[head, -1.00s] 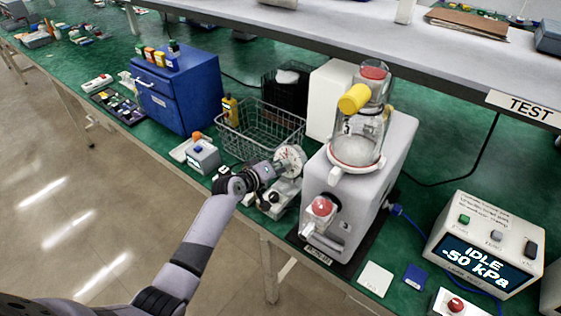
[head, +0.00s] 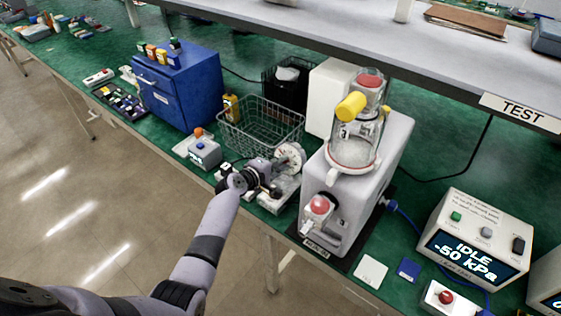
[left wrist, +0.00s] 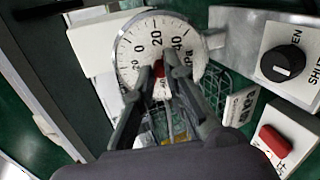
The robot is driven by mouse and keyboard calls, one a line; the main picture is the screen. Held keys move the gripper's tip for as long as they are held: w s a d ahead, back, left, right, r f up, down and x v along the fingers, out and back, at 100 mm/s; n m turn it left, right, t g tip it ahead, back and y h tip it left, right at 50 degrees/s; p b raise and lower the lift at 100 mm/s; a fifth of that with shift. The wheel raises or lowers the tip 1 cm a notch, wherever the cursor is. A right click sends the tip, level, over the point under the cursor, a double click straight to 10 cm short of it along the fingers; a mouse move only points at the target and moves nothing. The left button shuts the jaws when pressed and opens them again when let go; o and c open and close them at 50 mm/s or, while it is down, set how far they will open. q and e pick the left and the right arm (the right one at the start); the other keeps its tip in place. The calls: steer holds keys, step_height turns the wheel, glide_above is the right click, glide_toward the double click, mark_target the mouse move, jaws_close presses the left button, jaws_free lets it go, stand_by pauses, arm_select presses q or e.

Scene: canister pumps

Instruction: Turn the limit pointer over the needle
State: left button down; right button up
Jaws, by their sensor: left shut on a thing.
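The gauge (head: 291,155) has a round white dial with black numbers and stands left of the grey canister pump (head: 360,185). In the left wrist view its dial (left wrist: 145,40) fills the upper middle. The limit pointer's red part (left wrist: 158,68) shows at the dial's lower middle, between the fingertips. My left gripper (left wrist: 157,82) is shut on it, in front of the dial. The fingers cover the lower part of the dial. I cannot make out the needle apart from the pointer. My right gripper is in neither view.
A black knob (left wrist: 283,63) and a red switch (left wrist: 275,141) sit right of the dial in the left wrist view. A wire basket (head: 262,128) stands behind the gauge. The vacuum display box (head: 475,240) reads IDLE -50 kPa at the right.

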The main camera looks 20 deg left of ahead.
arm_select(q)
steer(key=shift+f, duration=0.1)
stand_by(0.4)
steer(key=c, duration=1.6)
jaws_free()
steer(key=shift+s, duration=0.15)
steer(key=shift+f, duration=0.2)
steer(key=shift+s+a+f, duration=0.1)
steer(key=shift+s, duration=0.2)
steer(key=r+v, duration=0.1)
steer(key=v, duration=1)
steer(key=shift+r, duration=0.35)
